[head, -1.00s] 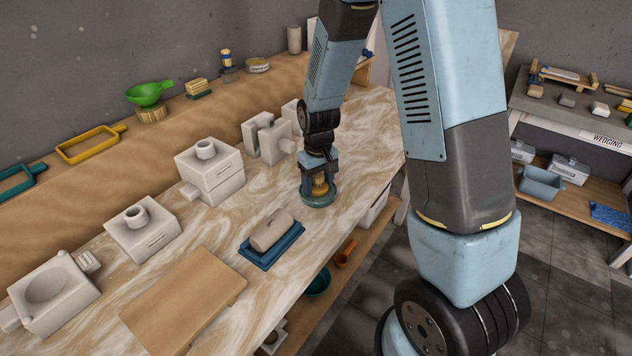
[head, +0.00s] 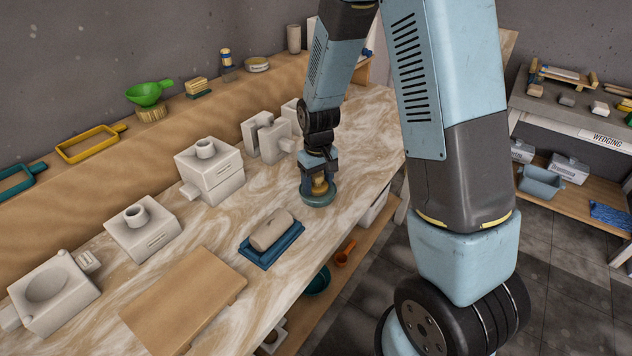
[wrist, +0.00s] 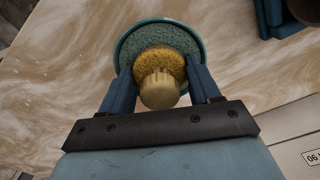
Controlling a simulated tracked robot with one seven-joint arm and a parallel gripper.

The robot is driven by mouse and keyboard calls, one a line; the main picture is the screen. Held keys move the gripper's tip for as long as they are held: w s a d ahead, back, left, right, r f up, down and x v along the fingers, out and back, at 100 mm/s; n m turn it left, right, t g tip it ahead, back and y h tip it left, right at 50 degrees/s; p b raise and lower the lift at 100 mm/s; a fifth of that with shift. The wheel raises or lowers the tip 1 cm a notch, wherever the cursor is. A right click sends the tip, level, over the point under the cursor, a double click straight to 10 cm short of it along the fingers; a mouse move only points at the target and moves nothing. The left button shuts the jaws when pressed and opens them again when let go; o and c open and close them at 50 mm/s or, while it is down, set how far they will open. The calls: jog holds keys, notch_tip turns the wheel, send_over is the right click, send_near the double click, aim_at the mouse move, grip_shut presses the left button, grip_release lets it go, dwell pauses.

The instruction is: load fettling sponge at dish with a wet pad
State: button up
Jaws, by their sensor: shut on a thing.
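The fettling sponge (wrist: 160,66) is yellow with a pale knob-like handle towards my wrist. My gripper (head: 318,187) is shut on it, with one blue finger on each side in the wrist view. The dish (head: 318,199) is round and teal, and stands on the marbled bench near its front edge. In the wrist view a grey-green speckled wet pad (wrist: 138,42) fills the dish. The sponge is over the pad inside the rim; its underside is hidden, so I cannot tell how firmly it touches.
White plaster moulds (head: 210,172) stand along the back of the bench (head: 338,150). A wooden board (head: 185,300) lies at the front left.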

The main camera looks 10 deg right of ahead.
aim_at(318, 174)
jog(key=shift+r, duration=3.5)
